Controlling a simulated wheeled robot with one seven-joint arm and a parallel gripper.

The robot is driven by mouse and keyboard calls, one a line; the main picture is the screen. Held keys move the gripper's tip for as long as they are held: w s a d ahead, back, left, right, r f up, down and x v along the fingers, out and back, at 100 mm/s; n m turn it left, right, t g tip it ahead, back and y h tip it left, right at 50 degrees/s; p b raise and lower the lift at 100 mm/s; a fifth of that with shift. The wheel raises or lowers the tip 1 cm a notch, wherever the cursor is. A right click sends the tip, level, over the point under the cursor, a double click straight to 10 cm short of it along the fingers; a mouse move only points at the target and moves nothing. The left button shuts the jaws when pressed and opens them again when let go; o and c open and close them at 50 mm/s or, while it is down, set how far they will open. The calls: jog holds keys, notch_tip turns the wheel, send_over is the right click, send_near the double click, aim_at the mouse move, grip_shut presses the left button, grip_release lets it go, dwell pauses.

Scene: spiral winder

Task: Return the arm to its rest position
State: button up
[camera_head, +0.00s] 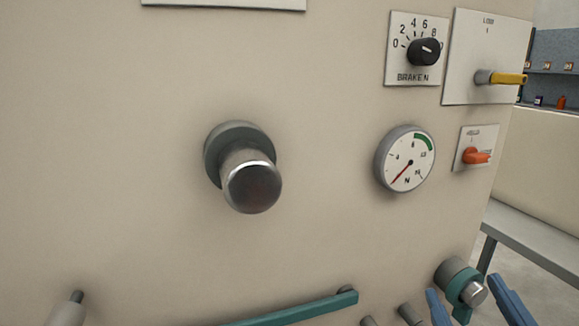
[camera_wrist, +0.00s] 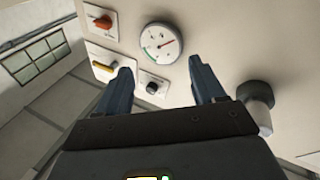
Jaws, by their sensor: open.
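My gripper (camera_head: 463,287) shows at the lower right of the head view, where only its two blue fingers are in sight. In the wrist view my gripper (camera_wrist: 160,65) has its fingers spread wide, with nothing between them. It faces the beige machine panel (camera_head: 120,130) at a tilt. A steel roller with a teal band (camera_head: 468,287) appears between the fingers in the head view; I cannot tell its distance from them. The rest of my arm is out of the head view.
The panel carries a large steel knob (camera_head: 248,180), a gauge (camera_head: 405,158), a black BRAKEN dial (camera_head: 424,51), a yellow-handled lever (camera_head: 505,78) and an orange switch (camera_head: 477,155). A teal bar (camera_head: 300,308) runs along the bottom. A grey bench (camera_head: 535,235) stands at right.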

jog(key=s+a+f+m+g+p, duration=0.1)
jog(key=s+f+m, duration=0.1)
jog(key=s+f, duration=0.35)
jog(key=s+f+m+g+p, duration=0.1)
jog(key=s+f+g, duration=0.15)
jog(key=s, duration=0.65)
jog(key=s+d+f+g+p, duration=0.1)
jog(key=s+g, duration=0.1)
jog(key=s, duration=1.3)
jog(key=shift+s+d+f+m+y+p, duration=0.3)
jog(key=shift+y, duration=0.1)
